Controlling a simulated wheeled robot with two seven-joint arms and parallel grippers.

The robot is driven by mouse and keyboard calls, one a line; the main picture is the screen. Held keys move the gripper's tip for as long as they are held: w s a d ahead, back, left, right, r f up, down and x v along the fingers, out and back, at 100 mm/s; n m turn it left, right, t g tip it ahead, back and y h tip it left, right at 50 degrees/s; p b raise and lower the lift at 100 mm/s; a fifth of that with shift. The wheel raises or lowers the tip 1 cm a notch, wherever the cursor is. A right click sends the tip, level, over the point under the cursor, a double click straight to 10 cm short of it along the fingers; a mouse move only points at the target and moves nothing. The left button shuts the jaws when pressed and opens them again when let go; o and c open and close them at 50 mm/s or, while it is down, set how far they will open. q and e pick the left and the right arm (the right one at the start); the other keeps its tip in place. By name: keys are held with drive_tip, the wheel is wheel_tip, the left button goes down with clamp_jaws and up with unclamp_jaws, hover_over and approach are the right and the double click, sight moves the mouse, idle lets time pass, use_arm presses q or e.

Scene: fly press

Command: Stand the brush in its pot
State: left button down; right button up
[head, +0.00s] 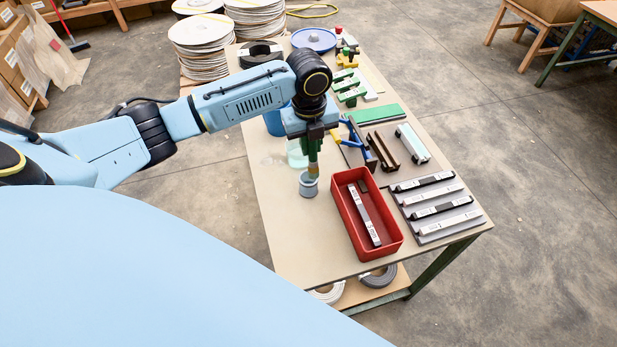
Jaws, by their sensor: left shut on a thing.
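My left gripper (312,138) points down over the left side of the table and is shut on the brush (313,168). The brush hangs upright, with a dark green upper part and a tan lower part. The small grey round pot (309,188) stands on the table right below it. The brush's lower end overlaps the pot's mouth in the picture. I cannot tell whether its tip is inside the pot or just above it. The gripper's fingers are partly hidden by the wrist. My right gripper is out of view.
A red bin (391,243) holding a black-and-white bar stands right of the pot. A tray (458,236) of several bars lies farther right. A pale green clear cup (296,155) and a blue container (272,124) stand behind the pot. The table's front-left top (297,245) is clear.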

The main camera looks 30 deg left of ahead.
use_arm(q)
wheel_tip(320, 180, down, 9)
drive_tip(key=w+a+m, duration=0.1)
drive_tip(key=m, duration=0.3)
drive_tip(key=shift+a, duration=0.2)
drive_tip(key=shift+r, duration=0.1)
drive_tip(key=c, duration=1.3)
unclamp_jaws()
wheel_tip(320, 180, up, 12)
drive_tip(key=shift+d+r+p, duration=0.1)
drive_tip(key=shift+p, duration=0.35)
